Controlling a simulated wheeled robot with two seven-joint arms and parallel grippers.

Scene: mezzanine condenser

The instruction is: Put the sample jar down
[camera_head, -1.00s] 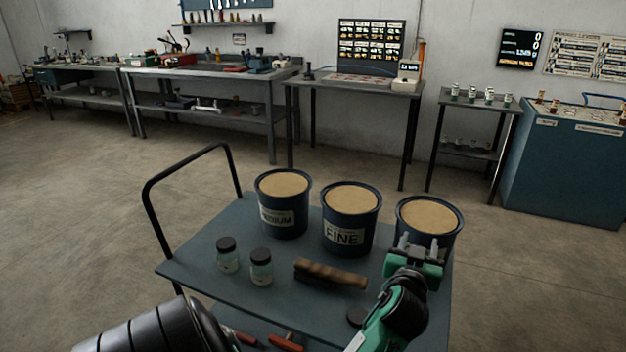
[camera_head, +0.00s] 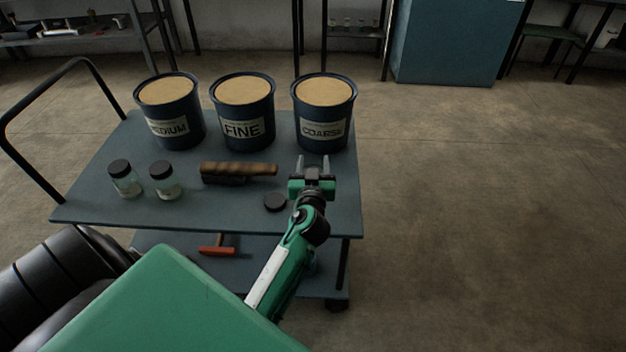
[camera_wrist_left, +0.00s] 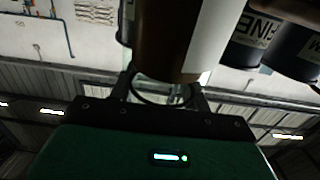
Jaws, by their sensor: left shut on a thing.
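My left gripper (camera_head: 313,168) is above the front right of the cart, just before the COARSE tub. Its two pale fingers point away from me. In the left wrist view the gripper (camera_wrist_left: 165,92) is shut on the sample jar (camera_wrist_left: 172,40), a brown body with a white label close to the camera, with a clear glass ring between the fingers. In the head view the jar cannot be made out. Two lidded glass jars, one on the left (camera_head: 125,181) and one on the right (camera_head: 165,183), stand on the cart. My right gripper is not in view.
The cart top (camera_head: 200,210) carries tubs marked MEDIUM (camera_head: 170,110), FINE (camera_head: 243,110) and COARSE (camera_head: 323,112). A blue cabinet (camera_head: 455,40) stands behind. Floor right of the cart is clear.

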